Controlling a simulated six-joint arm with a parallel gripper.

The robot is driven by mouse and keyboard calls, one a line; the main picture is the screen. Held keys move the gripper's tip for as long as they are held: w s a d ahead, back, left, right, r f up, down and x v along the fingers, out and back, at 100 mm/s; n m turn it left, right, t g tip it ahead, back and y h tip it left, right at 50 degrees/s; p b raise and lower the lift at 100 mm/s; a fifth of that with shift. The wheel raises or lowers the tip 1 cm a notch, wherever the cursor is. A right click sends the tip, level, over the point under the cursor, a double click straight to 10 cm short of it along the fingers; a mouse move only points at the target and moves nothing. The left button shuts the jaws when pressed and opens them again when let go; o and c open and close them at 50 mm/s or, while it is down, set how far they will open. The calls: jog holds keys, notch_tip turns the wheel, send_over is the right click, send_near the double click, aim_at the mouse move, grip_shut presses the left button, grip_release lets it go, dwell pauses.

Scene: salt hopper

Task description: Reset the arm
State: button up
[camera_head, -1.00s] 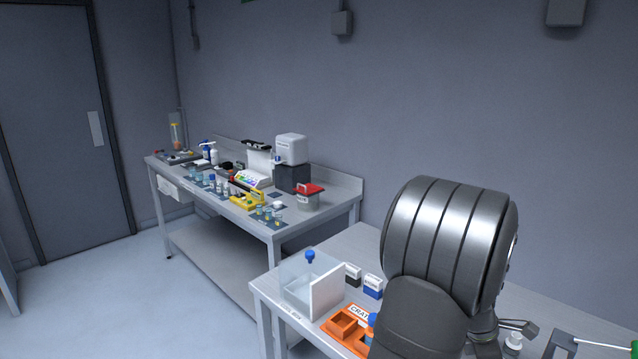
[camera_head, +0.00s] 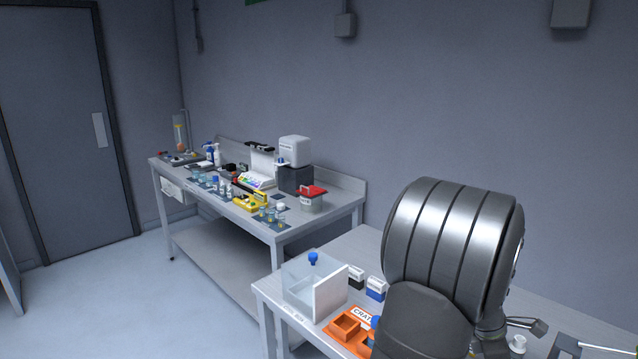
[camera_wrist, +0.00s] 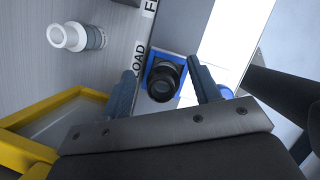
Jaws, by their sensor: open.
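My gripper (camera_wrist: 166,92) shows in the wrist view, its two grey-blue fingers spread apart. Between and beyond the fingertips is a dark round cap or knob (camera_wrist: 161,83) on a blue and white piece. I cannot tell whether anything touches the fingers; they look apart from it. In the head view my arm's large grey link (camera_head: 450,255) fills the lower right and hides the gripper and part of the near bench (camera_head: 352,250).
The near bench holds a clear box (camera_head: 302,280) with a blue knob, an orange crate (camera_head: 345,328) and small labelled boxes (camera_head: 376,288). In the wrist view a white cylinder (camera_wrist: 75,37) and a yellow frame (camera_wrist: 50,115) are at left. A far bench (camera_head: 345,190) carries lab items.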

notch_tip(320, 180, down, 3)
jog(key=shift+f, duration=0.1)
jog(key=v, duration=1.3)
jog(key=x, duration=1.2)
jog(key=shift+d+f, duration=0.15)
jog(key=shift+d+r, duration=0.15)
jog(key=shift+r, duration=0.1)
notch_tip(320, 180, up, 17)
jog(key=w+a+f, duration=0.2)
jog(key=a+f, duration=0.3)
jog(key=a, duration=0.2)
jog(key=w+a+f, duration=0.2)
jog(key=a+f, duration=0.4)
jog(key=a, duration=0.2)
jog(key=w+a+f, duration=0.2)
jog(key=a+f, duration=0.3)
jog(key=a, duration=0.2)
jog(key=shift+a+f, duration=0.25)
jog(key=shift+a, duration=0.05)
jog(key=shift+w+d, duration=0.35)
jog(key=shift+d, duration=0.05)
